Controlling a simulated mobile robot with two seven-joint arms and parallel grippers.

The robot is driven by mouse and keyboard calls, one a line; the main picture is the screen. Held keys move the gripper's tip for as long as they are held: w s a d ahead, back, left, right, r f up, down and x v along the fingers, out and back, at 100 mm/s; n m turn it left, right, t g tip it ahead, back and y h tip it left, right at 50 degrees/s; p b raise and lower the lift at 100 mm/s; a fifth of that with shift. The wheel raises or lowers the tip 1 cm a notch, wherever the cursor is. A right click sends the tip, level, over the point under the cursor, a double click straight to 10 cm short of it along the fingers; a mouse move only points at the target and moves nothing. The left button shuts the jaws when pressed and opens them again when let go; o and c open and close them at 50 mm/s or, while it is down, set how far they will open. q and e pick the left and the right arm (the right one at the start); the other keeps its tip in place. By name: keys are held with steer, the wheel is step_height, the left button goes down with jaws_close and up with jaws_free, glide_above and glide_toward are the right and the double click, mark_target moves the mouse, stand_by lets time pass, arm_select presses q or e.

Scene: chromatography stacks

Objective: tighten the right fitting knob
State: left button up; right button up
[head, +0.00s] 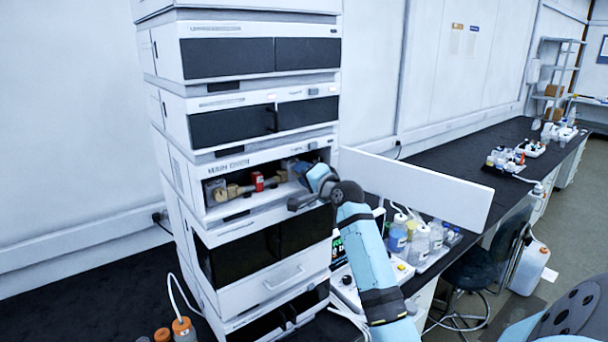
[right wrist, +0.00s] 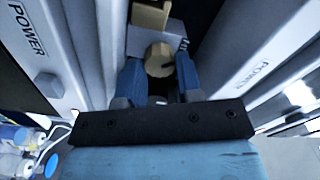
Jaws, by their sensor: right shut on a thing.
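The chromatography stack's middle module (head: 230,160) has its door (head: 420,190) swung open to the right. Inside its bay is a brass-coloured column with fittings (head: 234,190) and a red part (head: 257,181) near its middle. My right gripper (head: 305,170) reaches into the right end of the bay and covers what it holds in the head view. In the right wrist view, the blue fingers of my right gripper (right wrist: 159,78) are shut on a round brass-coloured knob (right wrist: 159,58), the right fitting knob. A grey block and a brass part lie just beyond it. My left gripper is not in view.
The open door stands close to my right forearm. Bottles in a tray (head: 446,258) stand on the dark bench (head: 440,165) behind that arm. Orange-capped bottles (head: 182,327) stand at the lower left. A dark chair (head: 485,260) is at the right.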

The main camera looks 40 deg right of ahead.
steer(key=m, duration=0.3)
steer(key=shift+f+m, duration=0.1)
steer(key=shift+m, duration=2)
steer(key=o, duration=0.9)
steer(key=shift+o, duration=0.2)
steer(key=shift+f, duration=0.1)
